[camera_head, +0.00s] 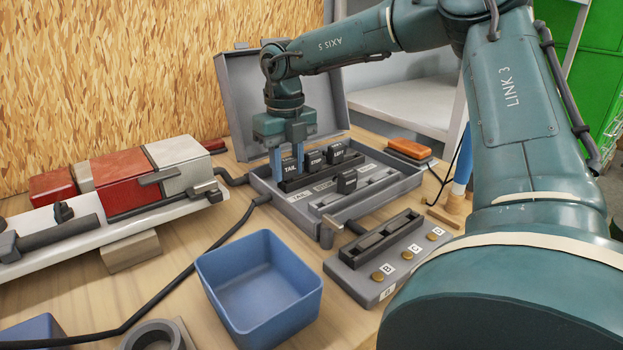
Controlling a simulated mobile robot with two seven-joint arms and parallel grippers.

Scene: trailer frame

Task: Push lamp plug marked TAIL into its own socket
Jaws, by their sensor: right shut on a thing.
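The black lamp plug marked TAIL (290,167) stands at the left end of a dark rack (300,182) in the open grey case. My right gripper (286,160) reaches down from above, its two blue fingers shut on the TAIL plug. The plug looks upright; whether its base still touches the rack is unclear. A TAIL label (299,197) sits on the case's front strip, beside another label to its right. The socket openings are too small to make out. My left gripper is not in view.
Plugs marked STOP (315,161) and LEFT (336,152) stand close right of TAIL. The raised case lid (232,100) stands behind. A blue bin (262,285), a lettered grey block (375,262) and a black cable (190,262) lie in front.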

